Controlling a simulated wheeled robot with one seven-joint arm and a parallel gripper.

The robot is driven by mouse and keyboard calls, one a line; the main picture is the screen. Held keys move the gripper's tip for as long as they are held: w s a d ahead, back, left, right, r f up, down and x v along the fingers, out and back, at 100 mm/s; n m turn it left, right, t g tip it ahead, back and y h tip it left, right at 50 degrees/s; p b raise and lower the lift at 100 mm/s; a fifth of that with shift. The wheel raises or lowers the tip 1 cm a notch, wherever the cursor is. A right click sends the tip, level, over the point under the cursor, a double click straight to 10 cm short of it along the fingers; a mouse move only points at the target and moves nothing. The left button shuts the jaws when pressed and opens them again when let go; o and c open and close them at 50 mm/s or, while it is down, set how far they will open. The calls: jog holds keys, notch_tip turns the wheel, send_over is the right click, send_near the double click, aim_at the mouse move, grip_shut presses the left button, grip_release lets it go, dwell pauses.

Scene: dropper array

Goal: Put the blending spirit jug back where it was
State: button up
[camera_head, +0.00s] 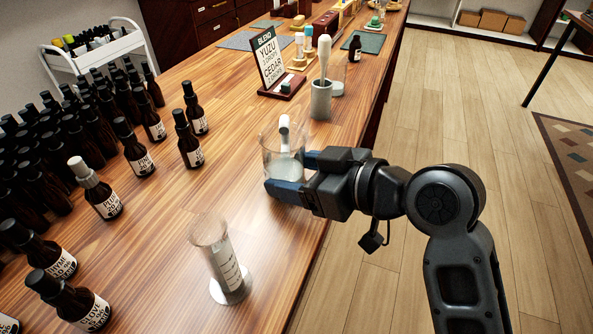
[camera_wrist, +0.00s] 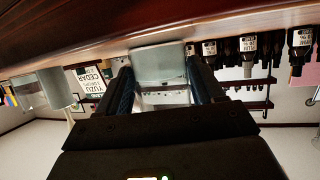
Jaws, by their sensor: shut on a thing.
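The jug (camera_head: 285,165) is a clear glass vessel with pale liquid low inside it, near the right edge of the wooden counter. My gripper (camera_head: 292,174) is shut on its sides, with one blue-padded finger on the near side and one on the far side. In the wrist view the jug (camera_wrist: 160,66) sits between the two fingers (camera_wrist: 164,88), and the picture is upside down. The jug looks upright. Whether its base touches the counter I cannot tell. A white-topped piece shows at its rim; I cannot tell if it is inside or behind.
A clear measuring cylinder (camera_head: 222,268) stands nearer on the counter (camera_head: 160,235). Many dark bottles (camera_head: 188,140) crowd the left. Bare wood lies between.

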jog(key=o, duration=1.5)
jog(key=shift+c, duration=0.2)
jog(key=shift+r, duration=0.15)
jog(key=b+v, duration=0.1)
jog(key=v, duration=1.1)
